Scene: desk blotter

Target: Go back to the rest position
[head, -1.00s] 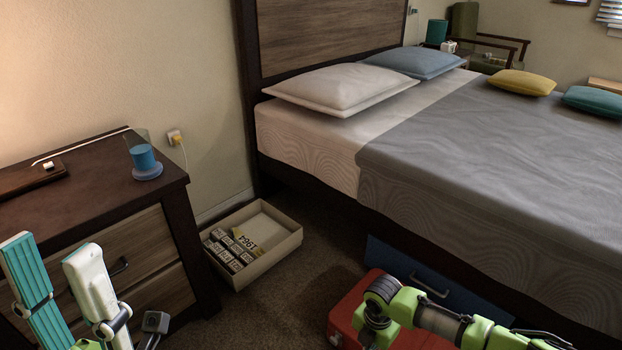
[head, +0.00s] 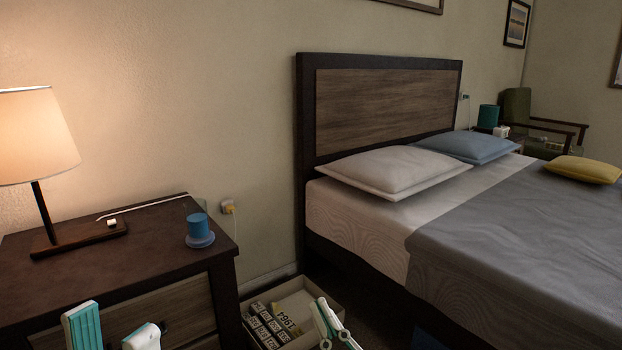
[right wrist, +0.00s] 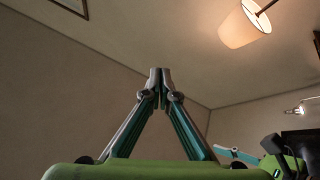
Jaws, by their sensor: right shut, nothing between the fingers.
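My left gripper (head: 113,332) shows at the bottom left of the head view, in front of the nightstand. Its two teal-and-white fingers stand apart with nothing seen between them; its lower part is cut off by the frame edge. My right gripper (head: 328,320) shows at the bottom middle of the head view, overlapping the right side of the open box. In the right wrist view its fingertips (right wrist: 160,76) meet, with nothing held, pointing up against wall and ceiling.
The dark nightstand (head: 150,240) carries a lit lamp (head: 35,135) and a blue cylinder on a round base (head: 199,230). The open box (head: 298,288) with labelled blocks sits on the floor between nightstand and bed (head: 500,250).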

